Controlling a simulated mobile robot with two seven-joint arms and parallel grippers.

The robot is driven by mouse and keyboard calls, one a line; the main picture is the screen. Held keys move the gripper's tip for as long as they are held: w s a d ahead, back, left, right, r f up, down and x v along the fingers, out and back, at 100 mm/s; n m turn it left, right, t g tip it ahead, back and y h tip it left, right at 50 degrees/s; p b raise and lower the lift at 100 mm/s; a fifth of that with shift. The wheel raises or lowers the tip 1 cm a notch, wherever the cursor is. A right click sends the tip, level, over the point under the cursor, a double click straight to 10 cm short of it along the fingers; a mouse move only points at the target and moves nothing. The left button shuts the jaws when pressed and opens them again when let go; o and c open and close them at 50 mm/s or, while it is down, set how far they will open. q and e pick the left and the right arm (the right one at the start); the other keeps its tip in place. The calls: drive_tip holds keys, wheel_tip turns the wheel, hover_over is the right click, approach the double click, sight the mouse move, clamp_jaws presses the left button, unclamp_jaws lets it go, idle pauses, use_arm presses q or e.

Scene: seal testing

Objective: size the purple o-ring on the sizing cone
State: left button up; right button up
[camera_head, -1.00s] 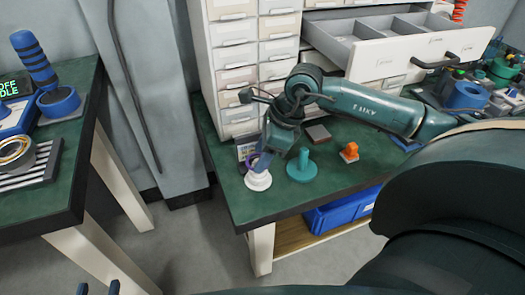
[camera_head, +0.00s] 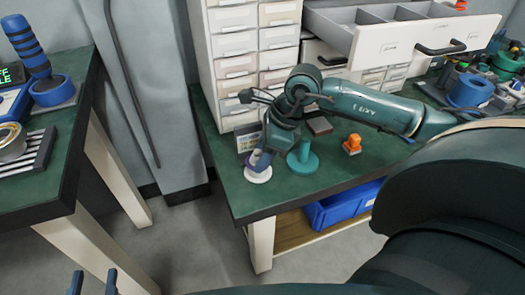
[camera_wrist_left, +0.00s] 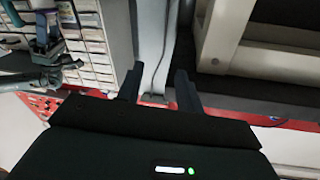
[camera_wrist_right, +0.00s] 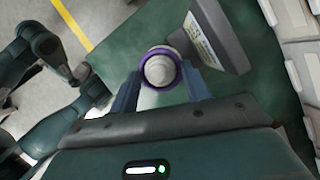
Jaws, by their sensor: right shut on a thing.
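The purple o-ring (camera_wrist_right: 161,48) shows in the right wrist view as a ring around the white sizing cone (camera_wrist_right: 159,72). How far down the cone it sits is hard to tell. The cone's white round base (camera_head: 258,175) stands on the green bench near its left corner. My right gripper (camera_head: 260,158) points down over the cone and is shut on the o-ring, its fingers (camera_wrist_right: 159,88) on either side. The fingers hide most of the ring in the head view. My left gripper (camera_head: 93,279) is open and empty at the lower left; its fingers (camera_wrist_left: 158,88) stand apart.
A teal peg on a round base (camera_head: 303,163) stands just right of the cone. A small sign (camera_wrist_right: 215,36) stands close beside the ring. An orange part (camera_head: 352,144) lies further right. Drawer cabinets (camera_head: 250,60) rise behind, with one drawer (camera_head: 425,38) open.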

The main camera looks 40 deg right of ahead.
use_arm(q)
drive_tip(key=shift+d, duration=0.15)
use_arm(e)
drive_tip(key=shift+f, duration=0.3)
drive_tip(key=o, duration=1)
drive_tip(key=shift+r, duration=0.25)
wheel_tip(320, 180, up, 8)
drive_tip(key=p, duration=0.5)
drive_tip(key=shift+p, duration=0.3)
drive_tip(key=shift+r, duration=0.3)
use_arm(q)
drive_tip(key=a+n+g+y, duration=0.1)
drive_tip(key=g, duration=0.1)
drive_tip(key=s+n+g+y, duration=0.1)
drive_tip(key=g, duration=0.1)
drive_tip(key=shift+s+a, duration=0.15)
drive_tip(key=shift+a, duration=0.25)
